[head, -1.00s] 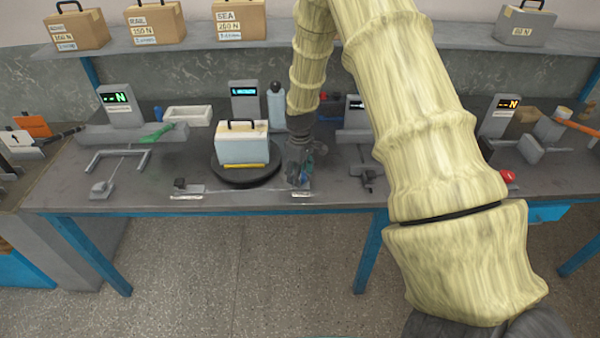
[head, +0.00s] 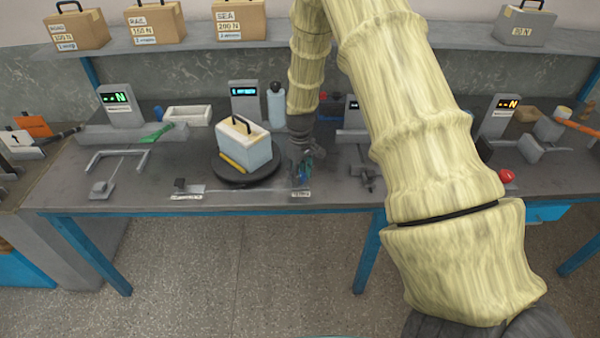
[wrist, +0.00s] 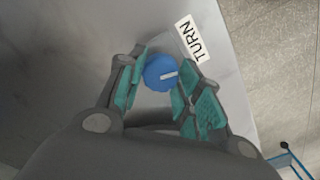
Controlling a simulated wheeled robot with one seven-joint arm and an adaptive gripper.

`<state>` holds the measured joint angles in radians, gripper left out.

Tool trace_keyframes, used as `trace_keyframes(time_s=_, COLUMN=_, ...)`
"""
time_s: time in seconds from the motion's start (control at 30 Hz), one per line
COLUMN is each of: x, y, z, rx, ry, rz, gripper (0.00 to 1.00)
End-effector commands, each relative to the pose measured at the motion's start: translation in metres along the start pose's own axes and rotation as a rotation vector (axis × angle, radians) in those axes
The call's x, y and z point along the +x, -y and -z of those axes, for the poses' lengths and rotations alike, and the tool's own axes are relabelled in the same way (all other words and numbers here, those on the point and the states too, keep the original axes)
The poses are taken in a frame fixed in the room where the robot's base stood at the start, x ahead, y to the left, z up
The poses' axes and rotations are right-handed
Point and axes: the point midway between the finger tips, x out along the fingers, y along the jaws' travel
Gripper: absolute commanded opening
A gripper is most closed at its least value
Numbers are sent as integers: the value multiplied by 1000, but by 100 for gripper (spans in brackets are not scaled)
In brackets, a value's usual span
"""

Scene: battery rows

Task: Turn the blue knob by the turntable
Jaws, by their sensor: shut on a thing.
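The blue knob (wrist: 160,73) shows in the wrist view between the teal finger pads of my gripper (wrist: 158,85); a pale pointer line crosses its top. A label reading TURN (wrist: 192,41) lies beside it. My gripper is shut on the knob, pointing down at the bench. In the head view my gripper (head: 300,178) stands just right of the turntable (head: 217,172), and the knob is mostly hidden there. On the dark round turntable sits a pale blue case (head: 248,150) with a cream top and dark handle, turned at an angle. A yellow strip (head: 233,163) lies at its foot.
Behind the turntable stand a display post (head: 244,90) and a blue-grey bottle (head: 275,108). A white tray (head: 188,116) and a green-handled tool (head: 157,132) are to the left. A red button (head: 506,176) is at the right. Boxes stand on the shelf above.

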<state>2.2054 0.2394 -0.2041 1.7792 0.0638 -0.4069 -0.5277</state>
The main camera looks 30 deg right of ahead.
Motion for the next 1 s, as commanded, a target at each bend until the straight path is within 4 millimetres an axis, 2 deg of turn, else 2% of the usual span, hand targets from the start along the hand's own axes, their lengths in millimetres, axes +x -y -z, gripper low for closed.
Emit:
trace_keyframes(time_s=0.6, x=-1, y=-2, z=0, rx=551, ry=-1, rz=-1, gripper=11)
trace_keyframes(time_s=1.0, x=0, y=-2, z=0, rx=741, ry=-1, rz=0, gripper=11)
